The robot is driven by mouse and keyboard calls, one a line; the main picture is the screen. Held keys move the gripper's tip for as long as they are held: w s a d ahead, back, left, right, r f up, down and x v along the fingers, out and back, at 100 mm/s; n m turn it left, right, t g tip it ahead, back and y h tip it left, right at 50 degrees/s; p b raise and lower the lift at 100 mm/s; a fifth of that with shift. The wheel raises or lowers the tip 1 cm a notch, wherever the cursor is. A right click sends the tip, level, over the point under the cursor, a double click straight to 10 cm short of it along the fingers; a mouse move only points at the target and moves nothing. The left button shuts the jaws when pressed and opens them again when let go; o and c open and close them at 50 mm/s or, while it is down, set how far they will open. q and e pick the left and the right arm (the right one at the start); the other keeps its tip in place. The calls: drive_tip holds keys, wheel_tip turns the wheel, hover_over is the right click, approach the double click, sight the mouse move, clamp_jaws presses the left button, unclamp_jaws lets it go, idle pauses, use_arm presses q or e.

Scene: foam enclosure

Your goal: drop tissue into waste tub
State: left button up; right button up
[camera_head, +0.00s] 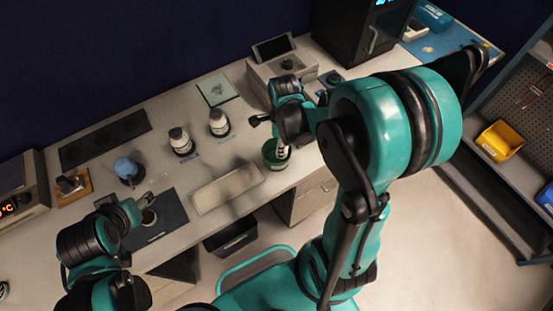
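A dark green tub (271,160), which looks like the waste tub, stands near the front edge of the bench. My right gripper (272,134) is above and beside the tub, with one dark finger out to the left. A small pale, striped shape (283,149) shows at the tub's mouth under the gripper. I cannot tell whether it is tissue or a fingertip. My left gripper (147,203) is low over the dark mat at the left, close to a small cup (149,217). Its fingers are too small to read. No tissue can be made out clearly.
A pale tray (228,188) lies left of the tub. A grey device (282,66) and a black machine (358,38) stand at the back. The floor at right is clear.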

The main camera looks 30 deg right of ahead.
drive_tip(key=o, duration=1.2)
wheel_tip(320, 180, up, 12)
drive_tip(key=shift+f, duration=0.1)
drive_tip(key=s+a+f+n+t+b, duration=0.2)
drive_tip(key=a+f+n+t+b, duration=0.1)
drive_tip(key=n, duration=0.9)
drive_tip(key=s+a+f+n+t+b, duration=0.3)
drive_tip(key=n+b, duration=0.4)
drive_tip(key=n, duration=0.6)
wheel_tip(320, 180, down, 2)
drive_tip(key=shift+a+f+t, duration=0.2)
drive_tip(key=shift+a+t, duration=0.3)
drive_tip(key=shift+t, duration=0.1)
